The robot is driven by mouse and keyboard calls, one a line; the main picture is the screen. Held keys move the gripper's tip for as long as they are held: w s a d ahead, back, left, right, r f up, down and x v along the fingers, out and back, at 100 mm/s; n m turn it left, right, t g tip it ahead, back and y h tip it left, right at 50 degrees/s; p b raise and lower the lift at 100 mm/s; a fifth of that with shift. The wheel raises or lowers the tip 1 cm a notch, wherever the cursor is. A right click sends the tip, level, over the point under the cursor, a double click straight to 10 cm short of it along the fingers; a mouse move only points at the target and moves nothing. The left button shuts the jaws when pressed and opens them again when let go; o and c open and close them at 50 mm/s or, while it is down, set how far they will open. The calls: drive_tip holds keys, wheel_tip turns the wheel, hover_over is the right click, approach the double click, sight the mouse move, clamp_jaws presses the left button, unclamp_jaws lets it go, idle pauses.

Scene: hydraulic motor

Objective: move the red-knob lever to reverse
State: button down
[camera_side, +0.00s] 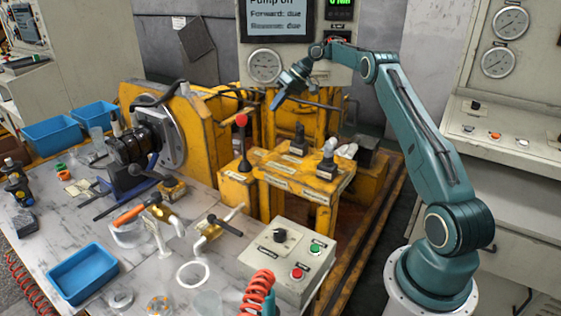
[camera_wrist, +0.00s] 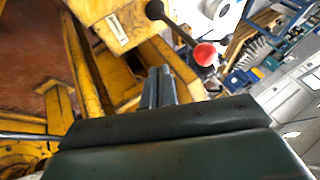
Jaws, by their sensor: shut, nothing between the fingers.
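The red-knob lever (camera_side: 242,121) stands about upright on a small yellow box (camera_side: 237,187) at the left end of the yellow control stand. In the wrist view its red knob (camera_wrist: 205,54) lies right of my fingers, on a dark rod coming from the upper left. My gripper (camera_side: 275,102) is shut and empty, above and right of the knob in the side view, apart from it. In the wrist view my fingertips (camera_wrist: 159,72) are together. The display (camera_side: 277,17) reads "Pump on", "Forward: due" and "Reverse: due".
A pressure gauge (camera_side: 265,66) is behind. A grey control box (camera_side: 290,262) and the cluttered workbench are in front. Air around my gripper looks clear.

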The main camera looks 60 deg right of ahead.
sight(243, 137)
drive_tip(key=w+a+f, duration=0.4)
drive_tip(key=a+f, duration=0.3)
drive_tip(key=shift+w+a, duration=0.15)
drive_tip(key=shift+w, duration=0.2)
drive_tip(key=shift+a, duration=0.1)
idle(0.5)
drive_tip(key=a+h, duration=0.2)
drive_tip(key=a, duration=0.4)
drive_tip(key=shift+a+n, duration=0.3)
drive_tip(key=shift+n, duration=0.1)
drive_tip(key=shift+a+f, duration=0.1)
